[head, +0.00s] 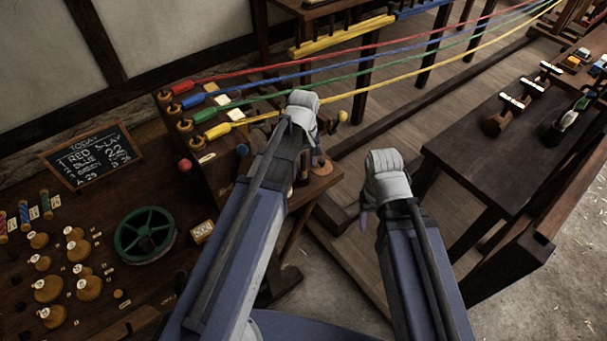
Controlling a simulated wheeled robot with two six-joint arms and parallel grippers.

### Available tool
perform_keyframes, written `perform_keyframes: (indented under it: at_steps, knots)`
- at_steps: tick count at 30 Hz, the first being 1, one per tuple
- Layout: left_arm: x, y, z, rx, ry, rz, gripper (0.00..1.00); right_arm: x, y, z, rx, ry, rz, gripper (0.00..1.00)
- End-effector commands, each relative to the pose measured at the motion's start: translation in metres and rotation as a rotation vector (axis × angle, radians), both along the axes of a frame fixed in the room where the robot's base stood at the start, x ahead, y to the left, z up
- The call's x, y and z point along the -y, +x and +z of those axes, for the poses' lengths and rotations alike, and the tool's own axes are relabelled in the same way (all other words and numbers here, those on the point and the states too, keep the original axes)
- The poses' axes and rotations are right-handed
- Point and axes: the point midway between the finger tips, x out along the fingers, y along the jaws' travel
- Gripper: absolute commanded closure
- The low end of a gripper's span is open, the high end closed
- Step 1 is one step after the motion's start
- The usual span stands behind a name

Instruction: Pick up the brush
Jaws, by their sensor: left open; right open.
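I cannot make out the brush for certain. A long dark item with a pale strip (571,117), which may be the brush, lies on the dark bench at the right. My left gripper (318,163) is open, largely hidden by my own wrist, beside the right end of the left workbench. My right gripper (364,215) is open and empty, partly hidden behind its wrist, over the floor between the two benches. Both grippers are well apart from the dark item.
Red, blue, green and yellow ropes (400,94) stretch from the left workbench to the far right. That bench holds a chalkboard (92,157), a green wheel (146,236) and several wooden weights (48,289). The right bench (480,155) has bare room at its near left.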

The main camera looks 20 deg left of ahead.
Motion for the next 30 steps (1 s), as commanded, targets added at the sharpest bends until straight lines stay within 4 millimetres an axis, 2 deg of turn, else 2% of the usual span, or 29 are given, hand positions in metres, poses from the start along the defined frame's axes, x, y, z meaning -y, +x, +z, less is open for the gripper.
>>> perform_keyframes:
  at_steps: [1, 4, 13, 30]
  knots:
    - [0.0, 0.0, -0.0137, 0.0, 0.0, 0.0, 0.36, 0.0, 0.0, -0.0137, 0.0, 0.0, 0.0, 0.41]
    - [0.0001, -0.0001, -0.0214, 0.0, 0.0, 0.0, 0.36, 0.0001, 0.0, -0.0214, 0.0, 0.0, 0.0, 0.41]
    - [0.0, -0.0001, -0.0205, 0.0, 0.0, 0.0, 0.37, 0.0, 0.0, -0.0205, 0.0, 0.0, 0.0, 0.41]
    - [0.0, -0.0001, -0.0206, 0.0, 0.0, 0.0, 1.0, 0.0, 0.0, -0.0206, 0.0, 0.0, 0.0, 0.41]
